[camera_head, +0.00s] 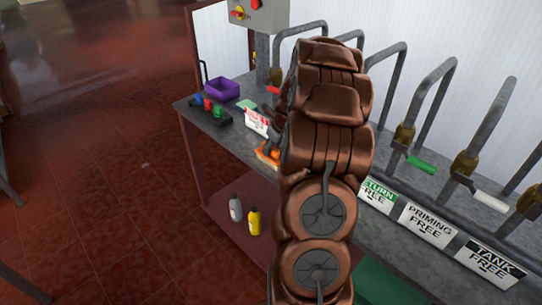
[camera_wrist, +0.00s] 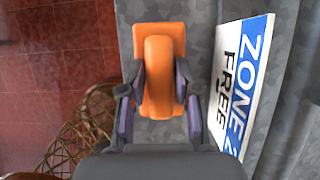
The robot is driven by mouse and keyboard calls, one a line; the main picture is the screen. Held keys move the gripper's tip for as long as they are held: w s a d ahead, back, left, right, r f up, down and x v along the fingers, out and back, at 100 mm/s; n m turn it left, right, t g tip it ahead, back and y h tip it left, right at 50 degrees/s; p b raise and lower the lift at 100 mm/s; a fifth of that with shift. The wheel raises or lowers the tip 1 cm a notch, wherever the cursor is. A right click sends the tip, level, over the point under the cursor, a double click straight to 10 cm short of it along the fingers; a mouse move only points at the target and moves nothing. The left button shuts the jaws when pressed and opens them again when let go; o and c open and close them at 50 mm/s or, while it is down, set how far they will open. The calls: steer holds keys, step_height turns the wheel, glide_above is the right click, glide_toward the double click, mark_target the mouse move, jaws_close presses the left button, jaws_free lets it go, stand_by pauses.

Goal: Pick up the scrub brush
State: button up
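The orange scrub brush (camera_head: 268,154) lies on the grey bench top (camera_head: 236,141), partly hidden behind my arm in the head view. In the wrist view the scrub brush (camera_wrist: 159,60) shows as a flat orange block with a rounded raised handle along its middle. My gripper (camera_wrist: 160,80) is over it, with one finger on each side of the handle. The fingers look apart, with narrow gaps to the handle. Whether a pad touches it is hard to tell. In the head view my arm hides most of the gripper.
A ZONE 2 FREE sign (camera_wrist: 238,85) stands close right of the brush. A purple bin (camera_head: 222,90) and a dark tray with coloured knobs (camera_head: 208,108) are farther left. Pipes with valves (camera_head: 405,135) line the back. Two bottles (camera_head: 245,215) stand on the lower shelf.

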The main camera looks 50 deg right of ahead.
jaws_close()
steer(key=shift+r, duration=0.1)
steer(key=shift+r+b, duration=0.8)
steer(key=shift+r, duration=0.85)
steer(key=s+a+b, duration=0.1)
steer(key=s+a, duration=0.1)
steer(key=a, duration=0.5)
steer(key=s+a+r+b, duration=0.1)
steer(key=s+a+b, duration=0.1)
steer(key=a, duration=0.6)
steer(key=shift+s+a+r, duration=0.15)
steer(key=shift+s+r, duration=0.1)
steer(key=shift+s, duration=0.1)
